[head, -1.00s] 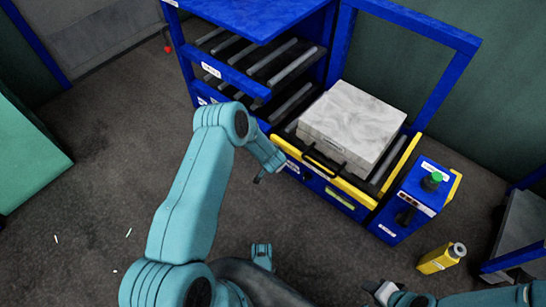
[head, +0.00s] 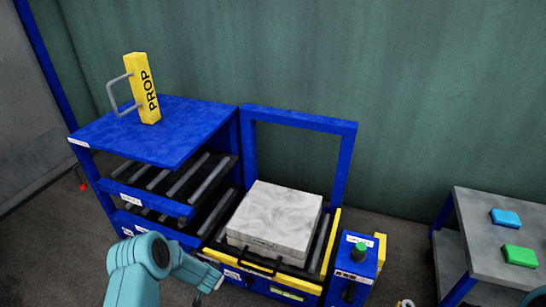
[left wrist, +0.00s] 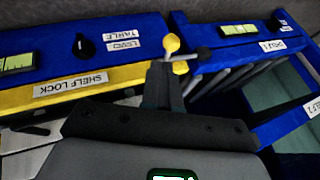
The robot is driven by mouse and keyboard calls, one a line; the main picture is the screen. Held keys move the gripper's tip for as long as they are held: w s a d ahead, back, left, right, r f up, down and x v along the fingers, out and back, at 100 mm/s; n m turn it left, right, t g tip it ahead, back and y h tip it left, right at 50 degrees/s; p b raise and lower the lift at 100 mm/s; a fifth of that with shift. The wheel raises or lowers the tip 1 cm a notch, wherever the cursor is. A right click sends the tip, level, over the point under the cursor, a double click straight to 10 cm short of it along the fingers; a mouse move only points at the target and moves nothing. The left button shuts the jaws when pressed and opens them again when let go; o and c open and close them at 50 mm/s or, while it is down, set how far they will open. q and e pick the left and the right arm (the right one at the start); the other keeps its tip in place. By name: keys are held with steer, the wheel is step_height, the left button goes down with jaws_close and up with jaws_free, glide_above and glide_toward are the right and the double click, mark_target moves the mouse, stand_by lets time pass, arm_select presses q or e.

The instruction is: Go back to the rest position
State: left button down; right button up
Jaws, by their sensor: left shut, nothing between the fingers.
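My left arm comes in at the lower left of the head view. Its gripper (head: 216,284) is small there, in front of the blue press near the drawer's yellow front edge. In the left wrist view the dark fingers (left wrist: 164,85) are shut and empty. They point toward a yellow-knobbed lever (left wrist: 172,44) beside the SHELF LOCK label (left wrist: 71,85); I cannot tell whether they touch it. My right gripper is not in view.
The blue press (head: 170,130) holds roller shelves. A yellow PROP block (head: 143,88) stands on its top. A grey slab (head: 275,220) lies on the rollers at right. A control box with a green button (head: 360,252) and a grey table (head: 480,225) stand farther right.

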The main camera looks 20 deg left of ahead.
arm_select(q)
steer(key=s+d+r+m+h, duration=0.1)
steer(key=s+d+r+h, duration=0.15)
steer(key=d, duration=0.35)
steer(key=s+d+r+m+h, duration=0.1)
steer(key=s+d+r+m, duration=0.15)
steer(key=d, duration=0.45)
steer(key=s+d+r+n+g+h, duration=0.25)
steer(key=s+d, duration=0.35)
steer(key=s, duration=0.5)
steer(key=s+d+r+n+g+h, duration=0.15)
steer(key=s+d+n, duration=0.3)
steer(key=s, duration=0.55)
step_height(320, 180, up, 30)
steer(key=s+d+g+p, duration=0.1)
steer(key=p, duration=3)
steer(key=shift+d+n, duration=0.15)
steer(key=shift+n, duration=0.2)
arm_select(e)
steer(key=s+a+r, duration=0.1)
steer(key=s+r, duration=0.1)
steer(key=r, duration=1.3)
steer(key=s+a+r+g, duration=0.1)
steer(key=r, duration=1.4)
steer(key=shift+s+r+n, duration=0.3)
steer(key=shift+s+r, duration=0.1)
arm_select(q)
steer(key=shift+r, duration=0.1)
